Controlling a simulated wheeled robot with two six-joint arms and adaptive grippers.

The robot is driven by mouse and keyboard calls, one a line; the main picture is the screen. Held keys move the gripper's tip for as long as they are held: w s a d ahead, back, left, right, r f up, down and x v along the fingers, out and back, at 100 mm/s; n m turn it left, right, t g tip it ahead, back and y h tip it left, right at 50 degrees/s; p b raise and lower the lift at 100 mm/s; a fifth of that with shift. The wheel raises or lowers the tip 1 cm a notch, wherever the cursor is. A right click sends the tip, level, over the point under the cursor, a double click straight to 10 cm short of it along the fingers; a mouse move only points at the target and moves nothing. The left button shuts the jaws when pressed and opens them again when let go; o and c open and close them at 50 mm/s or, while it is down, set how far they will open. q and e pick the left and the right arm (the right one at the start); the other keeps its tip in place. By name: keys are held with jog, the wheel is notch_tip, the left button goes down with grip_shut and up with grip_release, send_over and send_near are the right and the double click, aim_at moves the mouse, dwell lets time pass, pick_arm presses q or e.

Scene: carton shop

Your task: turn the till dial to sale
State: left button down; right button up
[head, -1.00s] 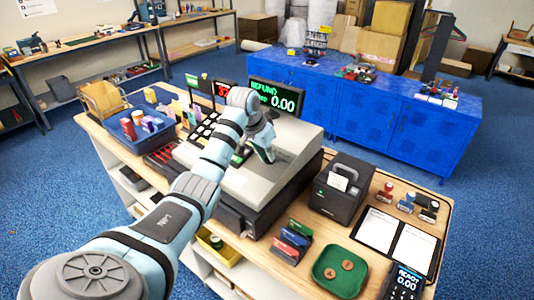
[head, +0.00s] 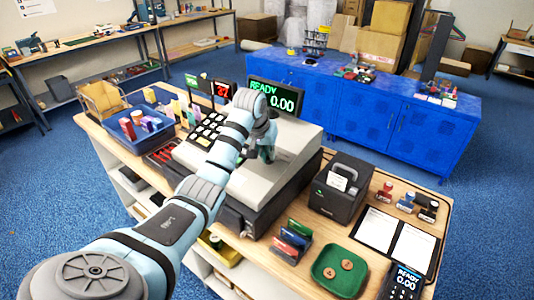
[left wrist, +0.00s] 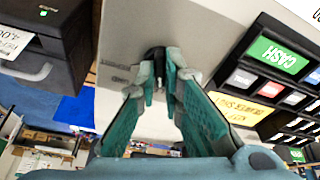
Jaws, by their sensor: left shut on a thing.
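The till (head: 302,143) is a beige register on the wooden counter. Its raised screen (head: 285,100) reads READY 0.00 in green. My left gripper (head: 265,155) is over the till's sloping top, to the right of its keys. In the left wrist view the two teal fingers of my left gripper (left wrist: 160,75) are shut on the small dark till dial (left wrist: 157,54). The fingertips hide most of the dial and its marks, so I cannot read its pointer. My right gripper is out of view.
The keypad with a green CASH key (left wrist: 277,56) lies beside the fingers. A receipt printer (head: 341,188), a green tray (head: 338,270) and a card terminal (head: 403,284) stand right of the till. A blue bin (head: 150,140) stands left.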

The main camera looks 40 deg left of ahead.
pick_arm(q)
jog(key=c, duration=1.7)
grip_release()
jog(key=shift+w, duration=0.1)
jog(key=v, duration=0.7)
jog(key=shift+r, duration=0.25)
